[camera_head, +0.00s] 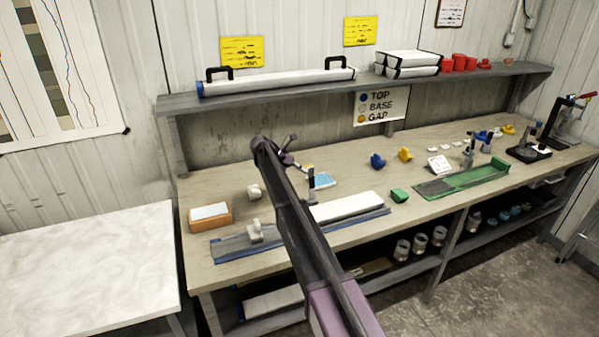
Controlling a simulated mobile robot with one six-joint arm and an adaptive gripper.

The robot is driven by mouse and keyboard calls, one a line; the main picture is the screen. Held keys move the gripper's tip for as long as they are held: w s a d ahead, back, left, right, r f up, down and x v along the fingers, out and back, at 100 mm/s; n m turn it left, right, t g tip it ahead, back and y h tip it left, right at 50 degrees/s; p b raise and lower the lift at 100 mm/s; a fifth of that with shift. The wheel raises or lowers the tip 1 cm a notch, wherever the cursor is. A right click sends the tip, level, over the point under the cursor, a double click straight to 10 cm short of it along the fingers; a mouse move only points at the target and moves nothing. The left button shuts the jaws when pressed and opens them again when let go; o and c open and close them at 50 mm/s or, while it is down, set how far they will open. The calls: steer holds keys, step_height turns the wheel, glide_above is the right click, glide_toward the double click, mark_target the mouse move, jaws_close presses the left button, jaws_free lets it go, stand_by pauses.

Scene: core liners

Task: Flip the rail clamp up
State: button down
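My dark arm reaches up from the bottom centre over the workbench. My gripper (296,164) is at its far end, small and partly hidden, and I cannot tell whether it is open or shut. A blue rail tray (228,247) lies along the bench front, with a white liner (350,207) on its right part. A pale clamp-like block (255,232) stands on its left part, left of my arm. A small upright clamp-like fitting (310,178) shows just right of my gripper. Which one is the rail clamp is unclear. My arm hides the rail's middle.
A green tray (465,182) with an upright fitting (468,155) behind it lies at the right. An orange box (211,217), a green block (399,195), and blue (377,160) and yellow (405,154) pieces sit on the bench (200,275). A shelf (300,90) overhangs the back.

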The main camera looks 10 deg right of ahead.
steer(key=shift+w+a+r, duration=0.15)
steer(key=shift+w, duration=0.6)
steer(key=w+a+f, duration=0.1)
steer(key=w+a, duration=0.1)
steer(key=a, duration=0.7)
steer(key=shift+w+f+b, duration=0.15)
steer(key=shift+f+b, duration=0.05)
steer(key=shift+b, duration=0.2)
